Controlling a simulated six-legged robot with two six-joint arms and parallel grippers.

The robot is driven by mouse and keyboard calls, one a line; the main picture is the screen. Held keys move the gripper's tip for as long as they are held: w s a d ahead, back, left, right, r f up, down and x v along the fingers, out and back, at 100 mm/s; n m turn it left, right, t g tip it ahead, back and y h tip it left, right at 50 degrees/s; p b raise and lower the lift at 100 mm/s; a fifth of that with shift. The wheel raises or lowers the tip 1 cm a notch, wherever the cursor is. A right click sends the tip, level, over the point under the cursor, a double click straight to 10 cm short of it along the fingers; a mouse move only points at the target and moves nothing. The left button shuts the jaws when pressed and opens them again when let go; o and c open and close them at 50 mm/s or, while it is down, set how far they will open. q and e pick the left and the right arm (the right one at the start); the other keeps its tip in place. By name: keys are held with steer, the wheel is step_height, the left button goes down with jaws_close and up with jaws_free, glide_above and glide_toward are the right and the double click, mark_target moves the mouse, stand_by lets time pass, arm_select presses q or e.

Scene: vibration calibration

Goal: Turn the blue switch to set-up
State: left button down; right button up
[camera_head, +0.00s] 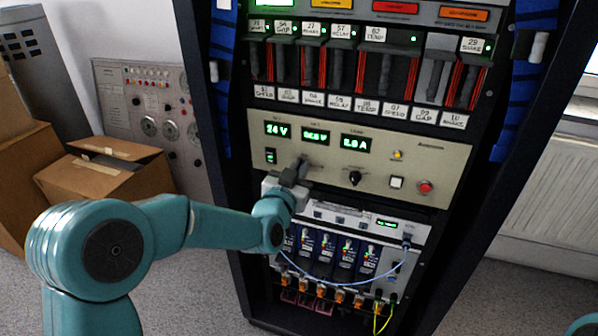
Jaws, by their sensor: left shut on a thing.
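My left gripper (298,168) reaches the lower left part of the beige power panel (430,160) in the rack. Its grey fingers are shut at the panel face, on a small control that they hide. I cannot tell that control's colour or setting. No switch that is clearly the blue one shows apart from it. A black knob (355,178) sits free to the right of the gripper. The panel has three green displays (316,135), reading about 24 V on the left and 2.8 A on the right. My right gripper is out of view.
Above the panel are rows of labelled black modules (400,75). Below it are blue modules (325,248) with a loose light-blue cable (385,275). Cardboard boxes (100,170) and a grey control panel (150,105) stand at left. A radiator (555,215) is at right.

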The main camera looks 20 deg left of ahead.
arm_select(q)
steer(key=shift+d+f+m+b, duration=0.1)
steer(key=shift+m+b, duration=0.25)
steer(key=shift+m, duration=2.35)
steer(key=shift+d+f+m+b, duration=0.1)
steer(key=shift+m+b, duration=0.2)
steer(key=shift+m, duration=2.4)
steer(key=shift+d+f+m+b, duration=0.1)
steer(key=shift+m+b, duration=0.25)
steer(key=shift+m, duration=2.35)
steer(key=c, duration=1.2)
jaws_free()
